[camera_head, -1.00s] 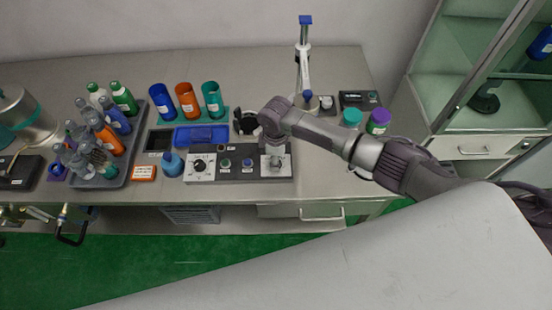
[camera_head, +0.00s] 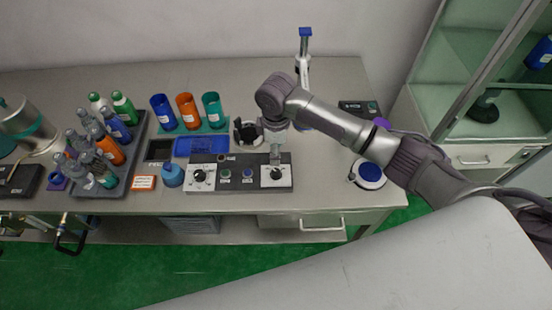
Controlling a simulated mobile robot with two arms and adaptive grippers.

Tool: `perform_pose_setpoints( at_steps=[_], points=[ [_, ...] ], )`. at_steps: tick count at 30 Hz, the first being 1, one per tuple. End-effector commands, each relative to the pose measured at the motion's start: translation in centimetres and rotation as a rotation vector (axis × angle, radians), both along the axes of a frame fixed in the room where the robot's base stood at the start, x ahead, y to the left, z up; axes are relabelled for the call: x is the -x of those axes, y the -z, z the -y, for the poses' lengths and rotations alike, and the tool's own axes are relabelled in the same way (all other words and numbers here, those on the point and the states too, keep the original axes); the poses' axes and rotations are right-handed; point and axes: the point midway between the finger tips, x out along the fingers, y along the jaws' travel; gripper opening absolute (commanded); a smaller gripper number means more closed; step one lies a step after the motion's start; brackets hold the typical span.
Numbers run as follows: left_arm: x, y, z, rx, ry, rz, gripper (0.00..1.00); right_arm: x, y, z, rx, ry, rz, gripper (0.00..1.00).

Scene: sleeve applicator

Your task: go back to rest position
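My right arm reaches in from the right over the bench. Its gripper (camera_head: 276,155) points down just above the right dial (camera_head: 277,174) of the dark control box (camera_head: 238,176). Whether the fingers touch the dial, and whether they are open or shut, is too small to tell. The box also carries a left dial (camera_head: 199,176) and small buttons between the two. My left gripper does not show in the head view.
A grey tray (camera_head: 121,180) of several bottles stands on the left. Blue, orange and teal cups (camera_head: 187,110) stand behind a blue tray (camera_head: 201,145). A blue-topped stand (camera_head: 305,62) rises behind my arm. A glass cabinet (camera_head: 485,110) bounds the right.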

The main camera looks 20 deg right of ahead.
Motion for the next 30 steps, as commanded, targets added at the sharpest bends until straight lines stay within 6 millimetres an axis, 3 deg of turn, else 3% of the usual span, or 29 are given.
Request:
perform_pose_setpoints(
  at_steps=[6, 23, 26, 30],
  points=[
    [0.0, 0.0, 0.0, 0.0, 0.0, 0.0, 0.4, 0.0, -1.4, 0.0, 0.0, 0.001, 0.001, 0.57],
    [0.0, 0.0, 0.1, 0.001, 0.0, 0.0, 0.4, 0.3, -1.2, -0.3, -0.006, 0.001, 0.0, 0.57],
    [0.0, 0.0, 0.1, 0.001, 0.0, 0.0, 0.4, 2.0, -0.1, -1.7, -0.039, 0.009, 0.005, 0.57],
    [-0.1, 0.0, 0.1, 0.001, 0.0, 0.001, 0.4, 6.6, 1.8, -4.9, -0.14, 0.081, 0.035, 0.57]
  ],
)
